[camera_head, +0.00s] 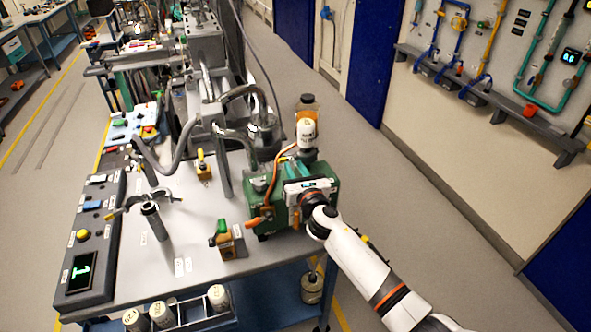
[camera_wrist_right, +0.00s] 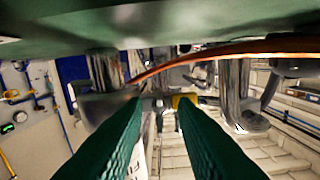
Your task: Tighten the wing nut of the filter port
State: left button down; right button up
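A green pump-like box (camera_head: 322,203) stands at the right edge of the bench, with an orange lever (camera_head: 256,221) at its left. An orange hose (camera_wrist_right: 215,59) crosses above the fingertips. I cannot make out the wing nut with certainty; the gripper may hide it. My left gripper is not in view.
A grey post with a winged handle (camera_head: 150,208) stands mid-bench. A control panel (camera_head: 92,240) lines the left edge. A small orange-green block (camera_head: 229,240) sits near the front. Grey pipes (camera_head: 185,140) rise behind. A rack of labelled bottles (camera_head: 190,318) hangs below.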

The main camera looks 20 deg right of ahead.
jog(key=shift+c, duration=0.2)
grip_shut()
